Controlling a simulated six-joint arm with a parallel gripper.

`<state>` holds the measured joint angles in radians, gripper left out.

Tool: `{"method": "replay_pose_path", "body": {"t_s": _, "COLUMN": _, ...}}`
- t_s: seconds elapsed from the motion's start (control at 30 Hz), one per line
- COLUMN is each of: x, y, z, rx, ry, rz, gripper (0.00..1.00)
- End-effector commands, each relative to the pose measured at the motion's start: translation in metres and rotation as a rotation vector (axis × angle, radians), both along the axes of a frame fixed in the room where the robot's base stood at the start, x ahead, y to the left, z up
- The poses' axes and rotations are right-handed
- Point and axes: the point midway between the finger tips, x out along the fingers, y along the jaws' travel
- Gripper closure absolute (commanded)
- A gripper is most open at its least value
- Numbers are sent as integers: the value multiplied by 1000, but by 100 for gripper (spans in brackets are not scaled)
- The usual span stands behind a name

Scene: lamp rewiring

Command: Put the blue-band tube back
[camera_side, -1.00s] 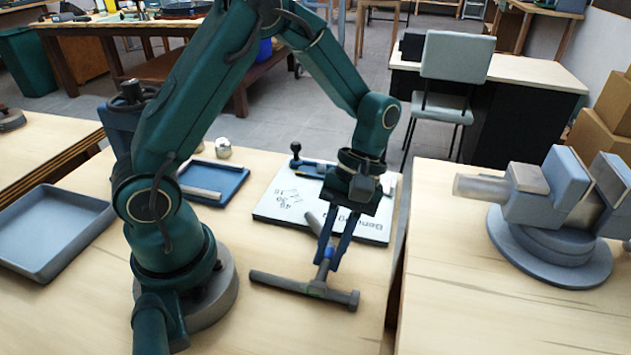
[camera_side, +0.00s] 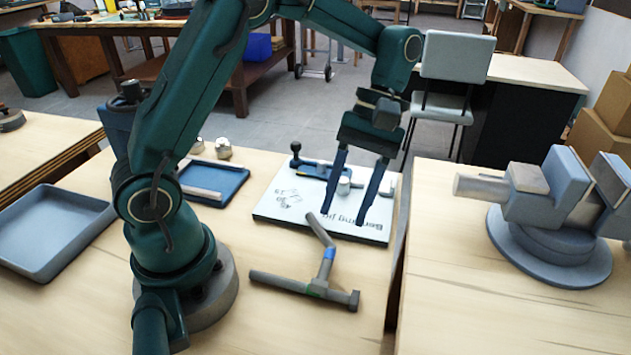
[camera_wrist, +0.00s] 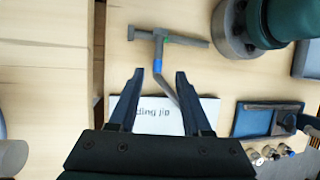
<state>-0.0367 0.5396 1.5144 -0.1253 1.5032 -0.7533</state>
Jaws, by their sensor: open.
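The blue-band tube (camera_side: 328,268) is a bent grey tube with a blue band near its middle. One end meets a grey bar with a green band (camera_side: 280,284) on the bench top, and the bent end reaches toward the white bending jig board (camera_side: 275,212). The wrist view shows the blue-band tube (camera_wrist: 157,66) between and beyond my fingertips. My gripper (camera_side: 344,218) is open and empty, above the jig board and clear of the tube. It also shows in the wrist view (camera_wrist: 159,70). Whether the tube and bar are joined cannot be told.
A blue tray (camera_side: 236,186) holding a light bar lies left of the jig board, with small metal knobs behind it. A larger grey-blue tray (camera_side: 45,240) is at far left. A vise (camera_side: 560,215) stands on the right bench, across a gap.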

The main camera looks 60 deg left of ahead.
Motion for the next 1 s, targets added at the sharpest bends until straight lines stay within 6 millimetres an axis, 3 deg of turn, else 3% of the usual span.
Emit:
{"method": "replay_pose_path", "body": {"t_s": 0.2, "x": 12, "y": 4, "z": 24, "rx": 1, "ry": -3, "rz": 1, "gripper": 51}}
{"method": "replay_pose_path", "body": {"t_s": 0.53, "x": 15, "y": 6, "z": 40, "rx": -1, "ry": -18, "rz": -12, "gripper": 51}}
{"method": "replay_pose_path", "body": {"t_s": 0.67, "x": 8, "y": 7, "z": 51, "rx": -7, "ry": -106, "rz": -70, "gripper": 51}}
{"method": "replay_pose_path", "body": {"t_s": 1.0, "x": -33, "y": 10, "z": 76, "rx": 14, "ry": -491, "rz": -385, "gripper": 51}}
